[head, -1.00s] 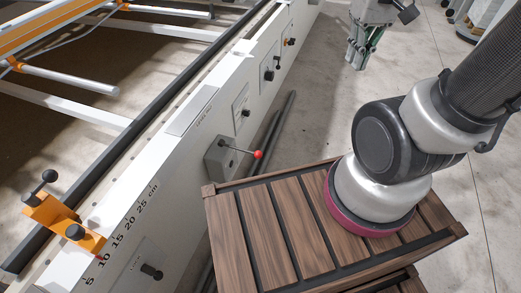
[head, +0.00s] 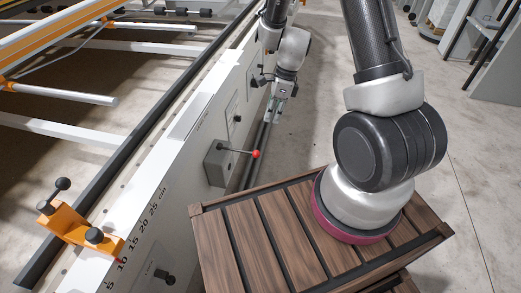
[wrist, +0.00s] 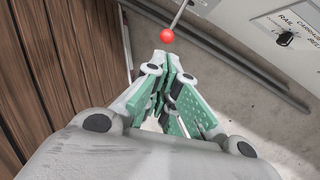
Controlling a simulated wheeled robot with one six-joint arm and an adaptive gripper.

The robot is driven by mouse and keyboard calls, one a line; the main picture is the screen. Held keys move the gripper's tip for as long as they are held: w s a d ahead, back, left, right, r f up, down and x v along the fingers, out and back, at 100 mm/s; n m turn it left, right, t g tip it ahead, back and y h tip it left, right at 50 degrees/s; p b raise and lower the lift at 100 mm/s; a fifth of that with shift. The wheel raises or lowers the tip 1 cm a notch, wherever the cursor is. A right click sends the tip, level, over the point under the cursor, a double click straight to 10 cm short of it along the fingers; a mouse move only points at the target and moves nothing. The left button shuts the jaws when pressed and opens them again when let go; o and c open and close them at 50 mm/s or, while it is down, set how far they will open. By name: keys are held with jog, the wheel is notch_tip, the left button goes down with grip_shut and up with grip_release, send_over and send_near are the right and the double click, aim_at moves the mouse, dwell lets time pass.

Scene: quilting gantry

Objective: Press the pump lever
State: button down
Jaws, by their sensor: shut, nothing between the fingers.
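The pump lever (head: 238,150) is a thin metal rod with a red ball end, standing out from a grey box (head: 217,168) on the white side panel. In the head view my gripper (head: 268,118) is beyond the red ball, close to the panel, pointing down. The wrist view shows the red ball (wrist: 166,36) just past my shut, empty fingertips (wrist: 168,67). A small gap shows between ball and fingertips in that view, and no contact is visible. The grey box is not in the wrist view.
A slatted wooden platform (head: 240,238) bears my arm's base, right of the panel. Other black knobs (head: 237,118) sit along the panel. Dark bars (wrist: 255,67) run along the floor beside it. An orange clamp (head: 75,229) sits on the gantry rail. Open floor lies to the right.

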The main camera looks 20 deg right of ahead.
jog(key=shift+w+d+m, duration=0.1)
jog(key=shift+w+m, duration=0.15)
jog(key=shift+m, duration=0.85)
jog(key=w+x, duration=0.1)
jog(key=x, duration=1.3)
jog(key=shift+s, duration=0.4)
jog(key=shift+w+f, duration=0.1)
